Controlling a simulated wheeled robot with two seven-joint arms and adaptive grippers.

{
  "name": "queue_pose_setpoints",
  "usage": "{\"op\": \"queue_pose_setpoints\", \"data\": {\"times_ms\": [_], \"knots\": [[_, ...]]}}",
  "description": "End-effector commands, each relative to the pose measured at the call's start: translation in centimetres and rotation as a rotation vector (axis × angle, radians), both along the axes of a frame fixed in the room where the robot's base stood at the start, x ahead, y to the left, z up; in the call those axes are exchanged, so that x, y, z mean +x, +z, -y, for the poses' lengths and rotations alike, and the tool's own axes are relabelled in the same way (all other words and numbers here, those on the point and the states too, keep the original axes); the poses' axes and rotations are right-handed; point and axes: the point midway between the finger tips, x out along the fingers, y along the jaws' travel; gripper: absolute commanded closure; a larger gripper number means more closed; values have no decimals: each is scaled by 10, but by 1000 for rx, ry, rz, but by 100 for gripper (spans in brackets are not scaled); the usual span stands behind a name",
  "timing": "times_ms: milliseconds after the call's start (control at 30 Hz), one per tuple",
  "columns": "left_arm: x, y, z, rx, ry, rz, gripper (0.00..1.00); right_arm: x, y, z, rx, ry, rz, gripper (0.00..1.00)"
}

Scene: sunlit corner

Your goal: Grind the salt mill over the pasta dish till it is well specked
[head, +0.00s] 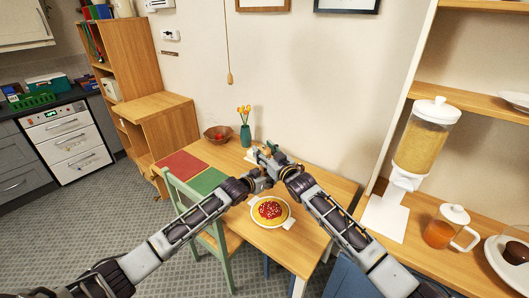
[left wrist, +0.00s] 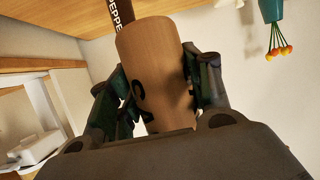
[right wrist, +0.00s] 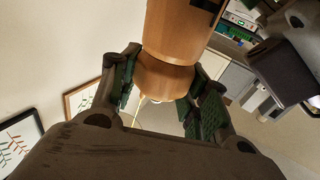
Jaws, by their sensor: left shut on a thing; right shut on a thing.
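The salt mill is a pale wooden cylinder (left wrist: 158,70) with dark lettering in the left wrist view. My left gripper (left wrist: 160,95) is shut on its body. The right wrist view shows a seam and a rounded wooden end part (right wrist: 163,82), with my right gripper (right wrist: 165,95) shut around that part. In the head view my left gripper (head: 257,181) and right gripper (head: 284,168) meet just beyond the pasta dish (head: 269,211), largely hiding the mill. The dish holds red sauce with white specks on yellow pasta.
A dark mill marked PEPPER (left wrist: 121,14) is behind the salt mill. The wooden table (head: 290,243) also holds a teal vase (head: 246,136), a fruit bowl (head: 217,134), red (head: 182,165) and green (head: 208,181) mats. A green chair (head: 213,225) stands at the near side.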

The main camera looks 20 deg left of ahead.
Motion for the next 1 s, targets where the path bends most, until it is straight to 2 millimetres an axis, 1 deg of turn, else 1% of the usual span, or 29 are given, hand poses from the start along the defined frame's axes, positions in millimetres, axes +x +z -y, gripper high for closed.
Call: {"op": "queue_pose_setpoints", "data": {"times_ms": [33, 233, 700, 1000], "knots": [[-2, -2, 5, 1, -8, -2, 83, -5, 6, -6, 14, 3, 3, 78], [-2, -3, 5, 2, -7, -3, 83, -4, 8, -6, 16, -29, 7, 78], [-3, -5, 4, 4, -6, -7, 83, 0, 6, 0, 14, -114, 5, 78], [-2, -5, 2, 3, -4, -8, 83, 3, 4, 4, 9, -128, 5, 79]]}}
